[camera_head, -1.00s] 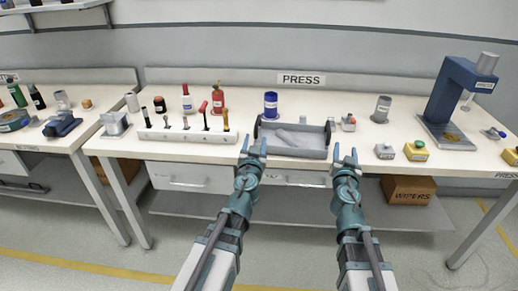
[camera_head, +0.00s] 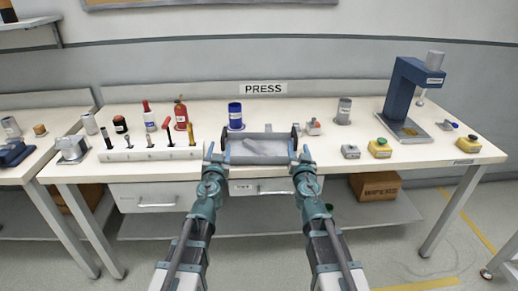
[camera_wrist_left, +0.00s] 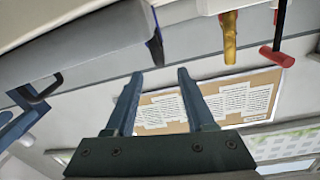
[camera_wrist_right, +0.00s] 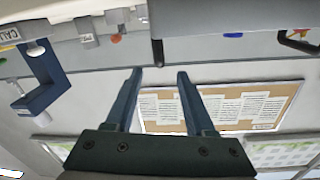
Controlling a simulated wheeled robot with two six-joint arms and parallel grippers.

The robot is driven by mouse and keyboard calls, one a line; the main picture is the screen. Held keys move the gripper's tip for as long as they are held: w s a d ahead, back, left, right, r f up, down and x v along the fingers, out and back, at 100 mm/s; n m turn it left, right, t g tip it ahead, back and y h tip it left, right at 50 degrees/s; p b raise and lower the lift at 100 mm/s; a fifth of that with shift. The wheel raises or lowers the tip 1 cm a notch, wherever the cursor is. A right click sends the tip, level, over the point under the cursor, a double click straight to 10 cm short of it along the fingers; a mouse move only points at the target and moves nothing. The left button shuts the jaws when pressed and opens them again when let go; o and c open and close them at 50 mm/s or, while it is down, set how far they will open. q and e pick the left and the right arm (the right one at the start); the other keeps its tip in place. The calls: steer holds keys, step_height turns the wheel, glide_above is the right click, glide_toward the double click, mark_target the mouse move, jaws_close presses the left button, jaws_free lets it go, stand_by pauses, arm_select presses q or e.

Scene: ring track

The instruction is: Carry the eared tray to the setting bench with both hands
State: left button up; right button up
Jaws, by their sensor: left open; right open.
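The grey eared tray (camera_head: 262,158) sits on the bench under the PRESS sign, with a light grey piece in it and a dark upright ear at each end. My left gripper (camera_head: 215,152) is open at its left end. In the left wrist view the left ear (camera_wrist_left: 155,42) is just beyond the open fingertips (camera_wrist_left: 158,80). My right gripper (camera_head: 304,156) is open at its right end. In the right wrist view the right ear (camera_wrist_right: 157,50) is just beyond the open fingertips (camera_wrist_right: 160,75). Neither gripper holds anything.
A tool rack (camera_head: 150,154), red extinguisher-like bottle (camera_head: 181,115) and blue container (camera_head: 235,118) stand left of and behind the tray. A small red-and-grey item (camera_head: 313,127) is close to its right end. A blue press (camera_head: 400,95) is further right. Another bench (camera_head: 25,172) is at the left edge.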

mark_target(223, 137)
arm_select(q)
steer(key=w, duration=1)
steer(key=shift+w, duration=0.2)
arm_select(e)
steer(key=w, duration=1)
steer(key=shift+w, duration=0.2)
arm_select(q)
jaws_close()
arm_select(e)
jaws_close()
arm_select(q)
steer(key=shift+s, duration=0.1)
